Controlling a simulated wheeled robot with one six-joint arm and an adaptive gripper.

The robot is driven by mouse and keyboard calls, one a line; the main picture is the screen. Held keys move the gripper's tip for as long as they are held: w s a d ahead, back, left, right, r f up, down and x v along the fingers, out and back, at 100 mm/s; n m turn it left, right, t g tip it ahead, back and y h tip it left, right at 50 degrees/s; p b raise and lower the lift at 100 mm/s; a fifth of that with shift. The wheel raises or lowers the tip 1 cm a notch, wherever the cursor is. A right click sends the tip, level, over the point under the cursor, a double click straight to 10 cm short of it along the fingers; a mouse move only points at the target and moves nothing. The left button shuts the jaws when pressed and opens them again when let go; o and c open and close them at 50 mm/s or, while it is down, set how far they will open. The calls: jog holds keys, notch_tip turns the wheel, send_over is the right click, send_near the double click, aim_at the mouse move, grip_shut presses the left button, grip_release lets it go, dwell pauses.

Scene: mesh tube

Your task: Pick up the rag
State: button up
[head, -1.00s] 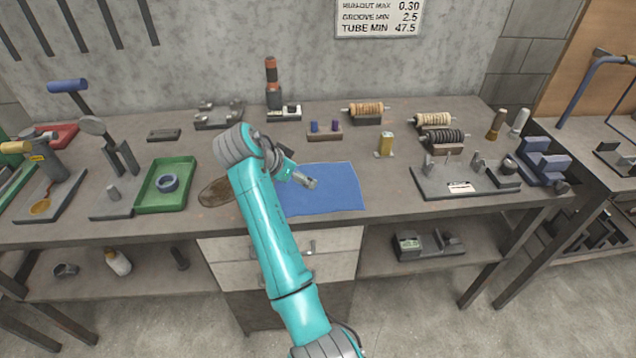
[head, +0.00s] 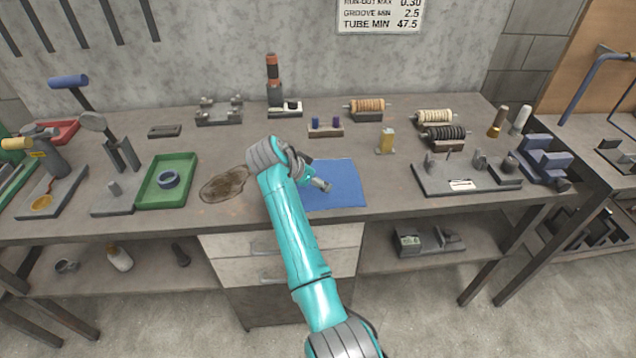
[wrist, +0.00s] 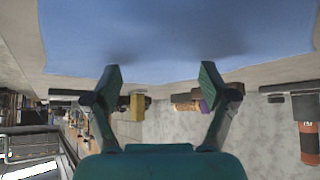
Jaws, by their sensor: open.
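The rag looks to be the flat blue cloth (head: 340,184) on the bench near its front edge. My gripper (head: 322,186) is over its left half, and my arm hides part of its left side. In the wrist view, the blue cloth (wrist: 170,30) fills the top, with my gripper (wrist: 160,72) open below it. The two fingertips are wide apart with nothing between them. They overlap the cloth in that view, but I cannot tell whether they touch it.
A brown, flat patch (head: 224,184) lies left of the cloth. A green tray (head: 150,200) with a ring is further left. A yellow block (head: 387,142) and a dark fixture (head: 440,186) stand to the right. Bare bench lies behind the cloth.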

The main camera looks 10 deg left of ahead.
jog(key=shift+f, duration=0.1)
dwell(0.3)
jog(key=shift+w+d+f, duration=0.15)
jog(key=shift+w+f, duration=0.05)
jog(key=shift+s+f, duration=0.2)
jog(key=shift+f, duration=0.1)
grip_shut()
dwell(0.4)
jog(key=shift+r, duration=0.1)
notch_tip(320, 180, up, 12)
jog(key=shift+w+r, duration=0.2)
dwell(0.3)
